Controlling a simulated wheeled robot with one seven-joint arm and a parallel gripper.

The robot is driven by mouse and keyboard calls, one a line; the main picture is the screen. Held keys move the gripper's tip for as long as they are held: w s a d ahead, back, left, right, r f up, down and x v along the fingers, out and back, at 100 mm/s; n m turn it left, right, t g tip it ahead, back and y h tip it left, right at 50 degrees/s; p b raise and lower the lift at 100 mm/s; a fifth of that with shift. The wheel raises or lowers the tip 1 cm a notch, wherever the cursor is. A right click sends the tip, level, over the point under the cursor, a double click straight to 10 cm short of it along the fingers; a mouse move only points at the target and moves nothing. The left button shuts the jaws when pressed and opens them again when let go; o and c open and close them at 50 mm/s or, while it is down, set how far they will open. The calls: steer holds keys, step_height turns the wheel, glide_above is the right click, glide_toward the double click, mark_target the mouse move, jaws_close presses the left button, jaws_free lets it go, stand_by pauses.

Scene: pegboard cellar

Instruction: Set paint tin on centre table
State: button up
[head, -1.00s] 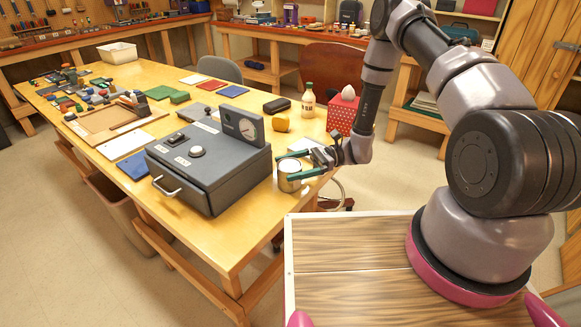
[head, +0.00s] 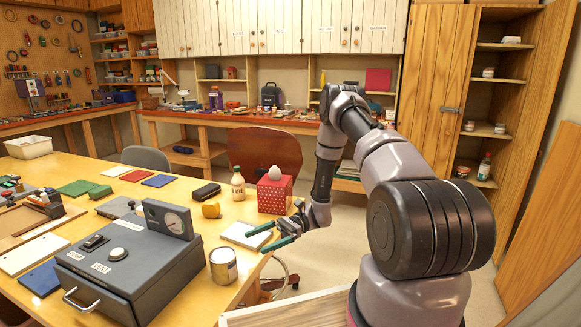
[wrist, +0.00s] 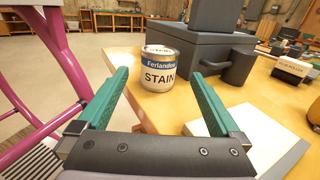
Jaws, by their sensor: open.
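The paint tin (head: 223,268), silver with a white and blue label, stands upright on the wooden table (head: 118,228) near its edge, just right of the grey metal box. In the wrist view the tin (wrist: 160,68) reads "STAIN" and stands beyond my fingertips, with clear space between. My gripper (head: 257,240) has green fingers and is open and empty, at the table's edge right of and behind the tin in the head view. The wrist view shows both fingers of my gripper (wrist: 159,74) spread wide with nothing between them.
The grey box (head: 130,265) with a dial gauge is close beside the tin. A white pad (head: 240,236), a bottle (head: 238,184), a yellow lump (head: 211,210) and a red dotted box (head: 274,195) are nearby. A brown chair (head: 262,152) stands behind the table.

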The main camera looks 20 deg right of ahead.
steer(key=s+d+r+n+t+h, duration=0.1)
steer(key=s+d+r+n+h, duration=0.3)
steer(key=r, duration=0.8)
steer(key=w+d+r+n+t+h, duration=0.1)
steer(key=r+n+h, duration=0.3)
steer(key=r, duration=0.8)
steer(key=s+d+r+t+h, duration=0.3)
steer(key=s+r+t, duration=0.2)
steer(key=r, duration=0.3)
steer(key=s+d+r+n+t+h, duration=0.1)
steer(key=s+d+r+t+h, duration=0.2)
steer(key=s+r+t, duration=0.3)
step_height(320, 180, up, 4)
steer(key=s, duration=0.2)
steer(key=shift+s+d+f+t+h, duration=0.2)
steer(key=shift+s+d+t+h, duration=0.1)
steer(key=shift+h, duration=0.1)
